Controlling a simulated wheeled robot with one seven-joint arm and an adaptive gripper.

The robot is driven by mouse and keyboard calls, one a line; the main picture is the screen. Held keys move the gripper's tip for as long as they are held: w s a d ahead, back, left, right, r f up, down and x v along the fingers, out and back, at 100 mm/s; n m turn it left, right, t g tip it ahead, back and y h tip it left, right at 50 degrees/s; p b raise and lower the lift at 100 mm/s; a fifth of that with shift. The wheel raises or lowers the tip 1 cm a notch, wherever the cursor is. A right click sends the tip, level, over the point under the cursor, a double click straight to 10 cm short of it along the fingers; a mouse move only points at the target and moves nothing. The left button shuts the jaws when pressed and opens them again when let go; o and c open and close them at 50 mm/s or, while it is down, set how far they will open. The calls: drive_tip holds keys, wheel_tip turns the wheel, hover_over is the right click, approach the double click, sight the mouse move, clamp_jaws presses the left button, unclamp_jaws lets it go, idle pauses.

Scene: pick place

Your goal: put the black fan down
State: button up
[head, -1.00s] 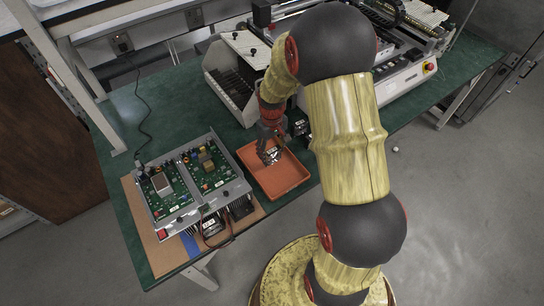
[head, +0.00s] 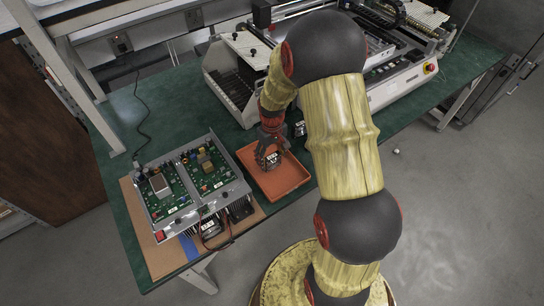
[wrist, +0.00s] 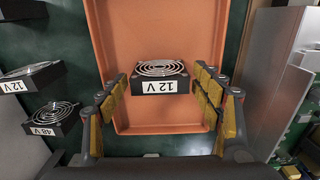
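The black fan (wrist: 160,80) has a silver grille and a white "12 V" label. In the wrist view it is in the orange tray (wrist: 105,25), between my fingers. My gripper (wrist: 160,74) is open, with a finger on each side of the fan and narrow gaps between them and it. In the head view the gripper (head: 268,152) points down into the tray (head: 290,185), with the fan (head: 272,161) partly hidden below it. Whether the fan rests flat on the tray floor is hard to tell.
Other black fans stand at the wrist view's left, one marked "12 V" (wrist: 30,80) and one "48 V" (wrist: 52,118). A metal chassis with green circuit boards (head: 190,180) stands left of the tray. A large machine (head: 385,55) is behind. The tray's front part is clear.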

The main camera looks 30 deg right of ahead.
drive_tip(key=shift+o, duration=0.3)
wheel_tip(320, 180, up, 12)
drive_tip(key=p, duration=0.4)
wheel_tip(320, 180, up, 16)
drive_tip(key=t, duration=0.3)
hover_over(272, 156)
drive_tip(key=s+a, duration=0.7)
drive_tip(key=a, duration=0.1)
drive_tip(key=s+a+r+t, duration=0.1)
drive_tip(key=s+a+r, duration=0.2)
drive_tip(key=s, duration=0.3)
drive_tip(key=s+a+r+t, duration=0.1)
drive_tip(key=s+a+r, duration=0.2)
drive_tip(key=s, duration=0.4)
drive_tip(key=shift+s+a+r+t, duration=0.2)
drive_tip(key=shift+r+t, duration=0.1)
drive_tip(key=shift+r, duration=0.6)
